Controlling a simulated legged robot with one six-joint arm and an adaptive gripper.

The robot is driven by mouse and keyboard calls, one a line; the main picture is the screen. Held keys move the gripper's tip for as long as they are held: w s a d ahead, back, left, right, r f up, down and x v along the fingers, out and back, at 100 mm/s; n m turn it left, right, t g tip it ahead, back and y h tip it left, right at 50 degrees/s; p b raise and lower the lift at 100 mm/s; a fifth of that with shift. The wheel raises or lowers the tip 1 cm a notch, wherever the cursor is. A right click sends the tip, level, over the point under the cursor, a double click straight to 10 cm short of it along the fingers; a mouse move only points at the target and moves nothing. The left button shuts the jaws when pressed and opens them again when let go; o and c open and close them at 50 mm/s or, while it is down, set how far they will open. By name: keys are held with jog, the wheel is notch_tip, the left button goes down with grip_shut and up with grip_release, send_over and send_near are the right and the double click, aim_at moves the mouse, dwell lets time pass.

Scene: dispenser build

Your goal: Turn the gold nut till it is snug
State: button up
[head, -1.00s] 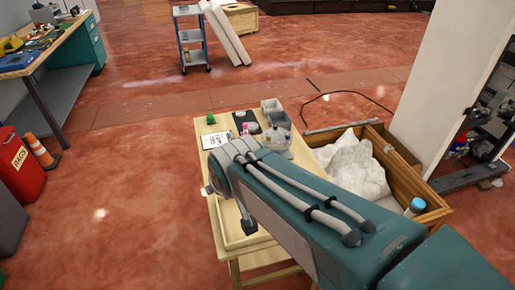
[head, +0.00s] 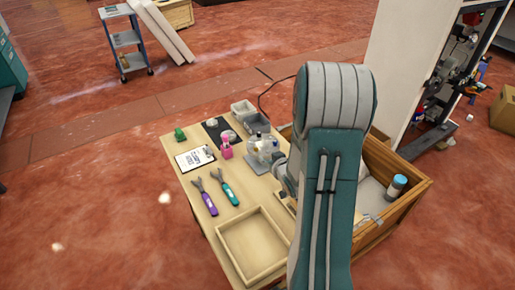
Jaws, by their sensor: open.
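I cannot make out the gold nut in the head view; it is too small to tell or hidden behind my arm. Clear bottle-like parts (head: 262,143) stand on a grey plate on the wooden table (head: 182,140), just left of my arm. A pink holder (head: 226,150) stands to their left. My raised arm covers the table's right side. A grey part of my wrist shows at the arm's left edge, but my gripper's fingers are hidden behind the arm.
Grey bins (head: 243,110) stand at the back. A wooden crate (head: 414,198) with a blue-capped bottle (head: 396,187) adjoins on the right.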

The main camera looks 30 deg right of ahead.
aim_at(256, 148)
jog(key=x, duration=1)
jog(key=shift+a+f, duration=0.1)
jog(key=shift+f, duration=0.05)
jog(key=shift+w+f, duration=0.15)
jog(key=shift+w, duration=0.25)
jog(key=shift+a, duration=0.1)
jog(key=shift+c, duration=0.3)
grip_shut()
